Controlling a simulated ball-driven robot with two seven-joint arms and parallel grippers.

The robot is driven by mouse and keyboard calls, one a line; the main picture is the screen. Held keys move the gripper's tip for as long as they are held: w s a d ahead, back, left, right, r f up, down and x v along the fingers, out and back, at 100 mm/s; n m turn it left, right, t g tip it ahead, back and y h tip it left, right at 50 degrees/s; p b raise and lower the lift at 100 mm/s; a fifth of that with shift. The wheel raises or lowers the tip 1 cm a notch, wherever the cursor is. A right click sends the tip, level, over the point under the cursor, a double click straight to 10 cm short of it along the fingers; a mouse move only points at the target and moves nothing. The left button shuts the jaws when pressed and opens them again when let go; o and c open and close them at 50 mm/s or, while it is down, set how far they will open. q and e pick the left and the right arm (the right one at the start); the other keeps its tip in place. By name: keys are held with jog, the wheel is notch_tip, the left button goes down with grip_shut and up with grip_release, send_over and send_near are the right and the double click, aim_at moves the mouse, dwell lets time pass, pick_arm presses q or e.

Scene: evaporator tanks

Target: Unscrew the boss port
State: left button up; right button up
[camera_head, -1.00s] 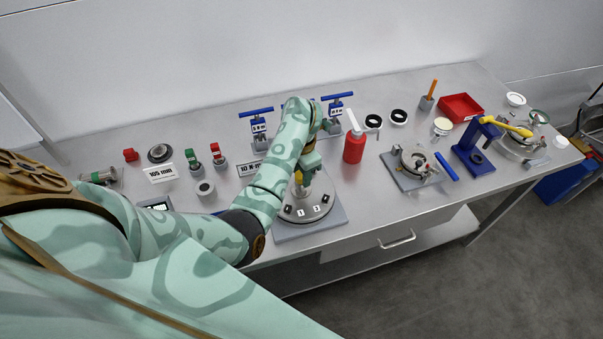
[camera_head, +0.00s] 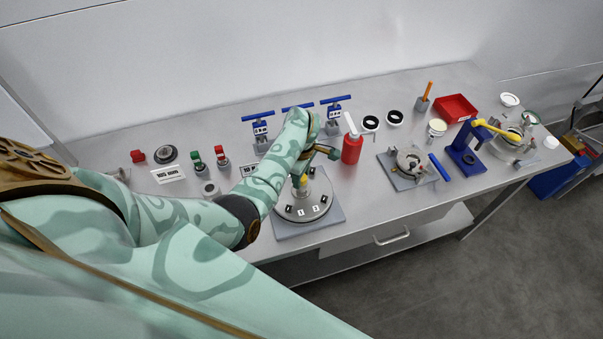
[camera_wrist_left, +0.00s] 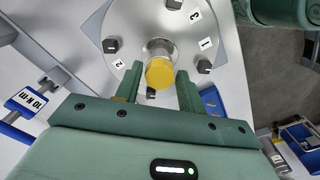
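The boss port shows as a yellow hexagonal cap (camera_wrist_left: 160,73) on a short metal neck, in the middle of a round grey plate (camera_wrist_left: 183,32) with black blocks and number tags. In the head view the yellow cap (camera_head: 299,181) stands on the same plate (camera_head: 326,203), partly behind my arm. My left gripper (camera_head: 303,168) is directly over the cap. In the left wrist view its two fingers (camera_wrist_left: 159,72) stand apart on either side of the cap, with a narrow gap showing at each side. My right gripper is not in view.
A red bottle (camera_head: 352,149) stands close to the right of the plate. A clamp fixture (camera_head: 408,165), a blue press stand (camera_head: 466,155) and a red tray (camera_head: 456,107) are further right. Small fittings (camera_head: 209,188) lie to the left.

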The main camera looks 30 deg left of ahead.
pick_arm(q)
grip_shut()
jog(key=n, duration=0.3)
jog(key=shift+d+f+n+b, duration=0.1)
jog(key=shift+n+b, duration=0.3)
jog(key=shift+n, duration=0.7)
jog(key=n, duration=0.2)
jog(key=shift+n+b, duration=0.3)
jog(key=shift+b, duration=0.1)
jog(key=shift+n, duration=1.3)
